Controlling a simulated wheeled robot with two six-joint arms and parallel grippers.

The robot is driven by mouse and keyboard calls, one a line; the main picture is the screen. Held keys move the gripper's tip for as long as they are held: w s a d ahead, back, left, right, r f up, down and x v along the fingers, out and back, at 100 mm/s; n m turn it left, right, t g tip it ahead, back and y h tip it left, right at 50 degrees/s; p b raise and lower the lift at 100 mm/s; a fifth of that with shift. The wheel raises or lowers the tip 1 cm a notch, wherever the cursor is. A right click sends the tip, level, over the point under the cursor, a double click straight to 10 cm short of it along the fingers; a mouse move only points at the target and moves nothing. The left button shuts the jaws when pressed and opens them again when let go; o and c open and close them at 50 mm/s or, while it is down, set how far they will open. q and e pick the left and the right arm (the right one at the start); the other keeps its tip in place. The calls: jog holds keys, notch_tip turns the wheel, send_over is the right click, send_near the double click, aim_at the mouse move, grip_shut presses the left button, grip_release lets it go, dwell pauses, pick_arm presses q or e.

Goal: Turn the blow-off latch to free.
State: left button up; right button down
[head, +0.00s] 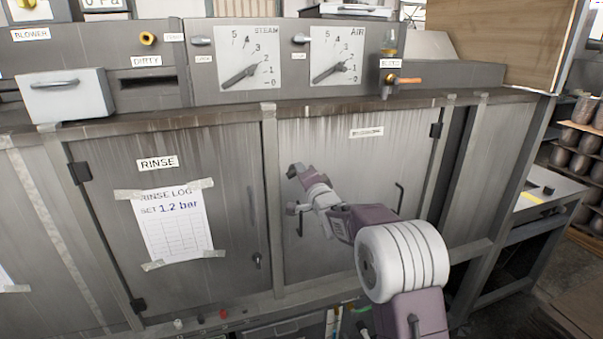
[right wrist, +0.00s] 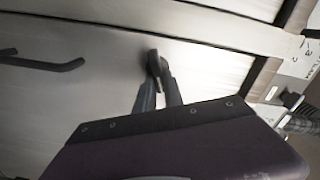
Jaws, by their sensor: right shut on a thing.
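The right door (head: 345,160) of the grey cabinet carries a small label (head: 366,132), too blurred to read. My right gripper (head: 292,190) is at the left part of this door, its fingers pointing at the panel. In the right wrist view its two fingers (right wrist: 159,88) come together on a small dark piece at the door face, which looks like the latch (right wrist: 153,62). The fingers hide much of it, so its exact turn cannot be told. My left gripper is not in view.
A dark bar handle (head: 300,222) sits just below the gripper; it also shows in the wrist view (right wrist: 45,63). Another bar handle (head: 398,197) is to the right. The rinse door (head: 220,130) is at left. Steam (head: 249,57) and air (head: 338,55) dials are above.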

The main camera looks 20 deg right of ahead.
jog(key=shift+f+m, duration=0.2)
jog(key=shift+m, duration=0.9)
jog(key=shift+f+m, duration=0.15)
jog(key=shift+m, duration=0.95)
jog(key=c, duration=1.4)
grip_release()
jog(key=shift+c, duration=0.2)
jog(key=s+b, duration=0.3)
jog(key=s, duration=0.6)
jog(key=shift+d, duration=0.2)
